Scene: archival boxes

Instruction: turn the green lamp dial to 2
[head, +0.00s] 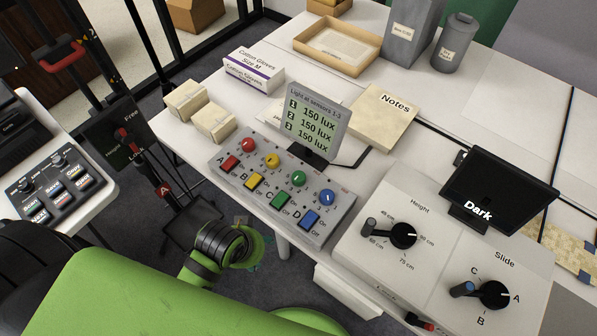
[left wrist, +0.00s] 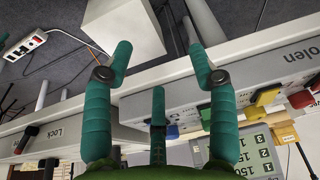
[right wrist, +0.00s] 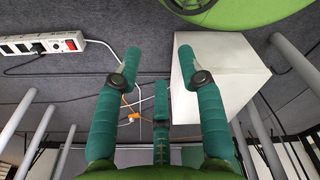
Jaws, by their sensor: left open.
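The green lamp dial (head: 298,178) is a round knob on the grey control box (head: 232,178), above the green switch (head: 281,200). Its pointer setting is too small to read. My left gripper (head: 243,247) is beside the table's front edge, apart from the box and left of and below the dial in the head view. In the left wrist view its teal fingers (left wrist: 160,58) are spread and empty; the box's coloured switches show beyond them. My right gripper (right wrist: 159,62) is open and empty over the floor; the head view does not show it clearly.
Red (head: 248,145), yellow (head: 272,160) and blue (head: 327,197) dials flank the green one. A display (head: 316,122) reads 150 lux on three lines. A Height and Slide panel (head: 440,236) stands right of the box. A white block (right wrist: 215,75) is on the floor.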

